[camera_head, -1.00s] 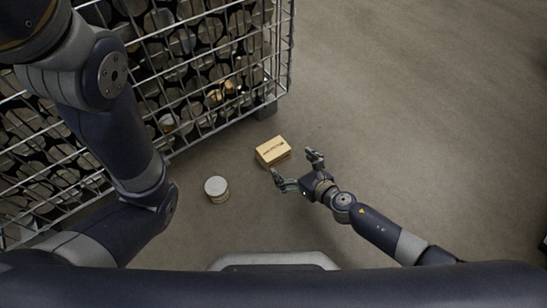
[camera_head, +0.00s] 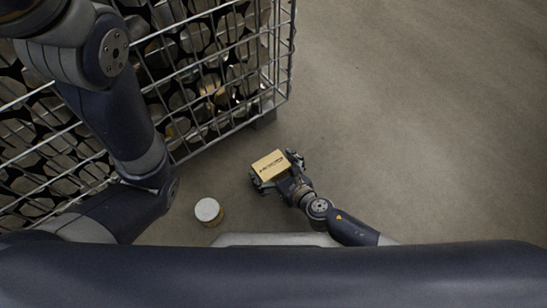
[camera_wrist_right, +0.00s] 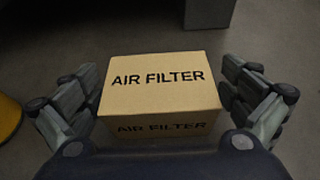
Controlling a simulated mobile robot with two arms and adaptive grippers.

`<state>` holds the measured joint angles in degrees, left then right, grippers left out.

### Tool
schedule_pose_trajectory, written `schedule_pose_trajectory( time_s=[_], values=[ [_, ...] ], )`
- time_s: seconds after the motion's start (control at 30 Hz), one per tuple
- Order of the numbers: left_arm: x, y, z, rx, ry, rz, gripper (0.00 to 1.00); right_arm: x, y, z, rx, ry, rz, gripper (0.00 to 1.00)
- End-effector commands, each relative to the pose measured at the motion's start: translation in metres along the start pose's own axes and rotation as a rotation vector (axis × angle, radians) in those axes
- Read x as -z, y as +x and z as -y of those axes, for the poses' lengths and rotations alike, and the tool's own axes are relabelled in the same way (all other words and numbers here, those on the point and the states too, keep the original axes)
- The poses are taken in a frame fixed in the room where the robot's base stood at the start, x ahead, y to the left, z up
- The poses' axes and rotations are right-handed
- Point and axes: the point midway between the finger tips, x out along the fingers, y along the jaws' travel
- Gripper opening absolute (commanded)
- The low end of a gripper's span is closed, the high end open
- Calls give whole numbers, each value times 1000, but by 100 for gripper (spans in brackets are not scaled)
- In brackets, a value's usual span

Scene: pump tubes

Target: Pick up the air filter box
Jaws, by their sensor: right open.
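The air filter box (camera_head: 268,164) is a small tan carton with dark lettering, on the floor in the head view. In the right wrist view the box (camera_wrist_right: 160,92) fills the middle and its print "AIR FILTER" is readable. My right gripper (camera_head: 276,174) is open, with its fingers on either side of the box. In the right wrist view the fingers of my right gripper (camera_wrist_right: 160,105) flank the box, with a gap visible on each side. My left arm comes in from the left; its gripper is not in view.
A wire cage (camera_head: 280,62) full of cylindrical parts stands at the upper left, close to the box. A round can with a pale top (camera_head: 208,210) stands on the floor left of my right gripper. The floor (camera_head: 430,120) to the right is clear.

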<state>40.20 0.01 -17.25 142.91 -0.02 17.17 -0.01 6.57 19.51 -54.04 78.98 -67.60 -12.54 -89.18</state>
Motion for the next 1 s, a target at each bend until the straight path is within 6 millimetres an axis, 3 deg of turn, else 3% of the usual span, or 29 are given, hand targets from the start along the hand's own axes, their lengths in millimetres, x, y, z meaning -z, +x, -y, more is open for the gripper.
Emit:
schedule_pose_trajectory(
  time_s=[0.23, 0.43, 1.0],
  values=[
    [0, 0, 0, -1, 0, -1, 0, 1, 0, -2, 0, 0, 0, 100],
    [8, 1, 0, -1, 0, -16, 0, 1, 0, -2, 0, 0, 0, 57],
    [-3, 6, 2, 0, 1, 3, 0, -8, -2, 6, 1, -1, 1, 57]
  ],
)
